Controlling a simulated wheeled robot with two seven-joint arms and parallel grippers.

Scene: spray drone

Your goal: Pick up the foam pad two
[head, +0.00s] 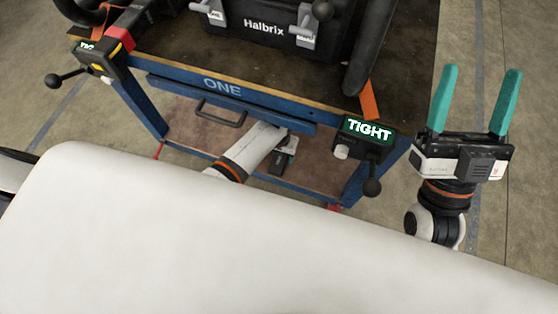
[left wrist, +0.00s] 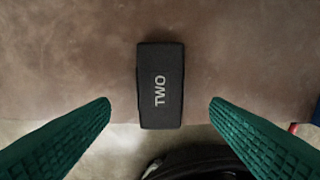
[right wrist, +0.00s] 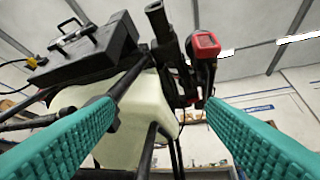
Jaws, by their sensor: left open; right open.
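The foam pad two (left wrist: 161,85) is a dark block marked TWO, lying on the brown shelf in the left wrist view. My left gripper (left wrist: 160,106) is open, with its green fingers on either side of the pad and apart from it. In the head view my left arm reaches under the blue table to the lower shelf (head: 194,142). Its fingers do not show clearly there, and I cannot pick out the pad for sure. My right gripper (head: 481,73) is open and empty, pointing up to the right of the table.
The blue table frame (head: 222,87) marked ONE, with a drawer handle (head: 221,113), stands above my left arm. A clamp box (head: 364,140) reading TIGHT is at its right corner. A black Halbrix case (head: 262,28) sits on top. The right wrist view shows a pale tank (right wrist: 125,120).

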